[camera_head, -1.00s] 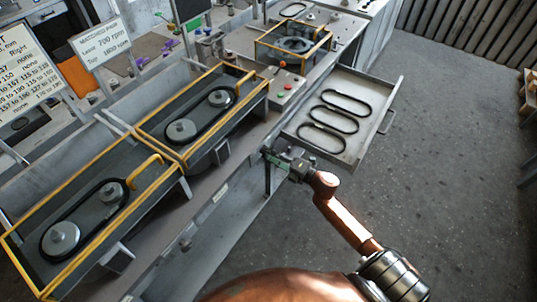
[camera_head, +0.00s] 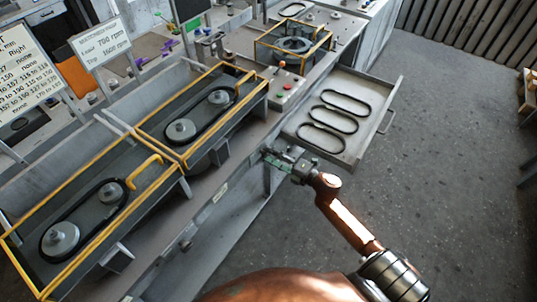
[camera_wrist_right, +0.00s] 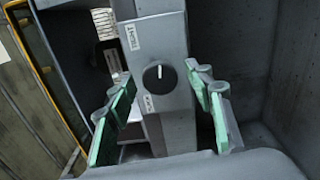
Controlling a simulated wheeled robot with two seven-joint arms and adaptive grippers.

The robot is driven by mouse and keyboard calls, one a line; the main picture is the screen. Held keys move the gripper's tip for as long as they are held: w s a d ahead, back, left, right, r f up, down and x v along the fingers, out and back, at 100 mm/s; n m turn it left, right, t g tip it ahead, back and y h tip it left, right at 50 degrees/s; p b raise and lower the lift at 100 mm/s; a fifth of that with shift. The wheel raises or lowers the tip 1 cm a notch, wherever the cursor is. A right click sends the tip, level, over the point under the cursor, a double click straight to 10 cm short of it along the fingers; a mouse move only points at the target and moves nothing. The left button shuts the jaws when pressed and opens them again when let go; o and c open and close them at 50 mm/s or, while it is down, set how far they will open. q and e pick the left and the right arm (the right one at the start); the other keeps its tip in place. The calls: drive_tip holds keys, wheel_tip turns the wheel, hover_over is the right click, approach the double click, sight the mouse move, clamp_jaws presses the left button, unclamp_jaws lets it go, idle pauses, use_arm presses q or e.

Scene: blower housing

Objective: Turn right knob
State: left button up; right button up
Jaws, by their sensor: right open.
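The black round knob (camera_wrist_right: 158,74) with a white pointer line shows in the right wrist view, on the face of a grey post (camera_wrist_right: 160,38). Its pointer stands near upright, and small white labels sit above and below it. My right gripper (camera_wrist_right: 168,112) is open, with its green-padded fingers to the left and right of the knob, apart from it. My left gripper is not in view.
An open drawer (camera_head: 358,151) with several black belts juts out to the right of my right gripper. Two yellow-framed belt housings (camera_head: 180,165) stand on the bench to the left. A control box (camera_head: 285,92) with buttons sits behind. The floor (camera_head: 450,190) at right is clear.

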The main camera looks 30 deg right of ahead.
drive_tip(key=v, duration=1.1)
